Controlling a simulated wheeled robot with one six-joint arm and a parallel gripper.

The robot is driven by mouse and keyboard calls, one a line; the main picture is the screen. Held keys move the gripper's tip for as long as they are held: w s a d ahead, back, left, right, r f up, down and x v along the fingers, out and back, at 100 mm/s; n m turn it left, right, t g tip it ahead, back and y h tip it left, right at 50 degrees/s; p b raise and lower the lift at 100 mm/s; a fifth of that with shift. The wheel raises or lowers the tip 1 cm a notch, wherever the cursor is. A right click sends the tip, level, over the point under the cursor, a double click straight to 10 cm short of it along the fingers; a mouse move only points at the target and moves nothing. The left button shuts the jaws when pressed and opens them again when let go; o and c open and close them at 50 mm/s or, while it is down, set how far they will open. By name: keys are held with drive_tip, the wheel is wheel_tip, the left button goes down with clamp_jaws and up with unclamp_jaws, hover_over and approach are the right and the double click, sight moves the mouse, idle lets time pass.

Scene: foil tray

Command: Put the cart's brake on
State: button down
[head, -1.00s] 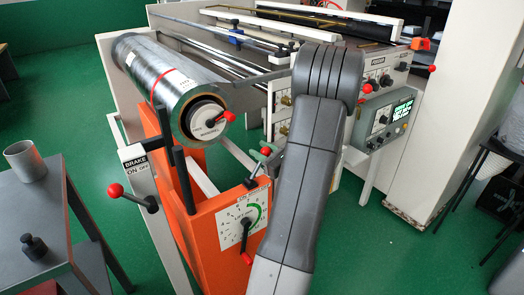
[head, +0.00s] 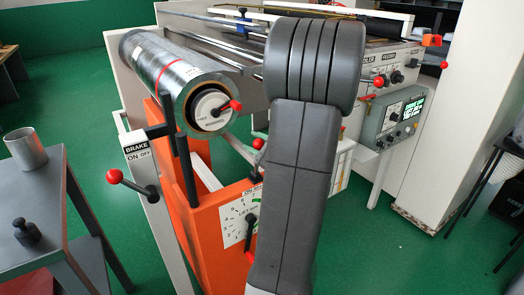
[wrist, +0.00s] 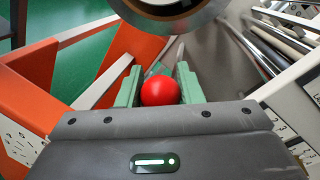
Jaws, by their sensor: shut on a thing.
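The brake lever (head: 134,186) stands out to the left of a white post, with a red ball knob (head: 114,176) at its end. The plate above it reads BRAKE, ON, OFF (head: 137,150). My gripper (wrist: 160,75) is away from this lever, to its right. Its green fingers are shut on another red ball knob (wrist: 160,91), below the roll's end. That knob appears to be the one beside my arm in the head view (head: 258,143), above the orange cart (head: 185,225).
A metal roll (head: 165,70) with a red-knobbed crank lies above the orange cart. A dial (head: 238,217) is on the cart's front. A grey table (head: 45,205) with a mug and a dark weight is at left. The machine and its control box (head: 392,120) stand at right.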

drive_tip(key=s+a+f+n+h+b, duration=0.2)
drive_tip(key=s+a+n+b, duration=0.2)
drive_tip(key=n+b, duration=0.3)
drive_tip(key=a+b, duration=0.1)
drive_tip(key=b, duration=0.3)
drive_tip(key=shift+s+a+b, duration=0.15)
drive_tip(key=shift+a+b, duration=0.15)
drive_tip(key=shift+a, duration=0.1)
drive_tip(key=shift+f, duration=0.1)
drive_tip(key=c, duration=1)
unclamp_jaws()
drive_tip(key=shift+c, duration=0.2)
drive_tip(key=p+v, duration=0.2)
drive_tip(key=v, duration=1.2)
drive_tip(key=shift+f, duration=0.2)
drive_tip(key=shift+a, duration=0.25)
drive_tip(key=b+x, duration=0.2)
drive_tip(key=x, duration=1.1)
drive_tip(key=shift+w, duration=0.35)
